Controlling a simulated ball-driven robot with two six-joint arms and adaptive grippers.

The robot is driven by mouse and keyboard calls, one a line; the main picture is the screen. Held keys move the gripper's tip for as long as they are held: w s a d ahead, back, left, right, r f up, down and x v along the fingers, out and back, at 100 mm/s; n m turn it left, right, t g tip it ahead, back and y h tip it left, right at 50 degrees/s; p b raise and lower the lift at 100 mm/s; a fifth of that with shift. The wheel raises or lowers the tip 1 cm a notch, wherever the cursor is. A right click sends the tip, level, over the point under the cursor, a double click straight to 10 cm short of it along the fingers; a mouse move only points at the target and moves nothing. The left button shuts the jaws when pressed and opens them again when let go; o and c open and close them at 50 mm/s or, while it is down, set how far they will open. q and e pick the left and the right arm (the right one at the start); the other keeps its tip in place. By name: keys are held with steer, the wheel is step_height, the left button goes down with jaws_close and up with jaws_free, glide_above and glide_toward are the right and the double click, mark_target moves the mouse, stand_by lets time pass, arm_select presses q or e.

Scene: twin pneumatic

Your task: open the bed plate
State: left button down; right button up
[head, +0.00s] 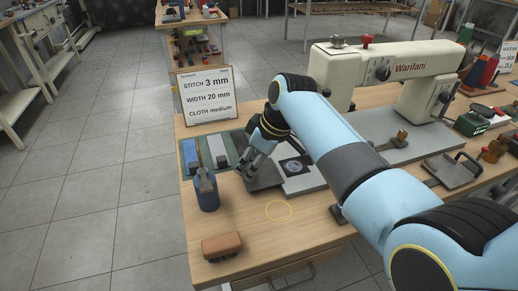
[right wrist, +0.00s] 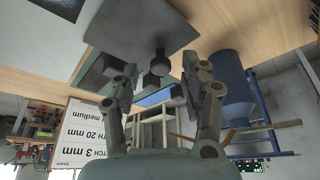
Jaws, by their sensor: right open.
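The cream sewing machine (head: 385,70), marked Warifani, stands at the back right of the wooden table, with its grey bed running forward and left. A flat dark grey plate (head: 268,178), which looks like the bed plate, lies at the bed's left end. It also shows in the right wrist view (right wrist: 150,22), with a small dark knob (right wrist: 158,64) on it. My right gripper (head: 246,173) is open at the plate's left side. In the right wrist view its fingers (right wrist: 161,85) are apart, with the knob just beyond the tips; I see no contact. My left gripper is not in view.
A blue bottle (head: 207,192) stands close to the left of my right gripper; it also shows in the right wrist view (right wrist: 231,85). A settings card (head: 207,95) stands behind.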

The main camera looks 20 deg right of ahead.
mark_target(268, 183)
steer(key=v, duration=1.1)
